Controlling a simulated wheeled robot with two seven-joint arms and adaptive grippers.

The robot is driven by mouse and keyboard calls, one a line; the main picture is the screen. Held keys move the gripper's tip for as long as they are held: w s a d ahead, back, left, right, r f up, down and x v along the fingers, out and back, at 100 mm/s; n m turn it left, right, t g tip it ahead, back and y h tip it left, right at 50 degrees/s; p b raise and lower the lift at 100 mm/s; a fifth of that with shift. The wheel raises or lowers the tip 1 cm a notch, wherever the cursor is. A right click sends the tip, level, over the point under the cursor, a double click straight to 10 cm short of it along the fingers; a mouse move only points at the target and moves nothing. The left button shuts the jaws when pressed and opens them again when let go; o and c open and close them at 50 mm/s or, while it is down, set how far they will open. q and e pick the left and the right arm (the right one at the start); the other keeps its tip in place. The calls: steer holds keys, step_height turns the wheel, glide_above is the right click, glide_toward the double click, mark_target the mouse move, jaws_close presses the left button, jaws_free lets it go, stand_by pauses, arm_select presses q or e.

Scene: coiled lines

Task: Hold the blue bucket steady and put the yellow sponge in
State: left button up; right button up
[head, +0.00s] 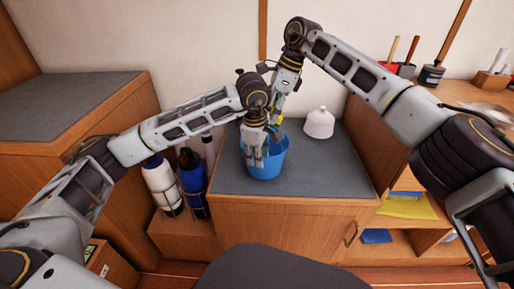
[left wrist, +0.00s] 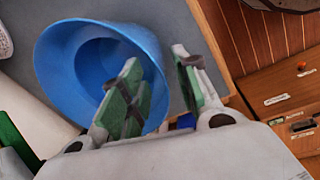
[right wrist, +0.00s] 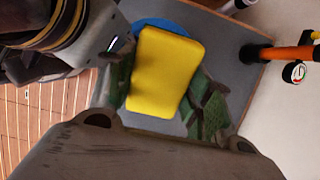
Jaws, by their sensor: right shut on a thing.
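The blue bucket (head: 268,170) stands upright on the grey counter top, near its front left. My left gripper (head: 254,158) is at the bucket's left side. In the left wrist view its spread fingers (left wrist: 157,60) straddle the wall of the bucket (left wrist: 60,60), one over the opening and one outside, with a gap between them. My right gripper (head: 276,112) is above the back of the bucket, partly hidden by my left wrist. In the right wrist view it is shut on the yellow sponge (right wrist: 166,72), with the bucket's blue rim (right wrist: 150,23) partly hidden behind it. The bucket looks empty inside.
A white lidded jar (head: 319,123) stands behind the bucket to the right. The grey counter (head: 330,172) is clear on the right. A white bottle (head: 161,184) and a blue bottle (head: 193,182) stand lower on the left. Open shelves (head: 405,235) are at lower right.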

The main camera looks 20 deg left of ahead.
arm_select(q)
steer(key=shift+w+f, duration=0.1)
steer(key=shift+f, duration=0.7)
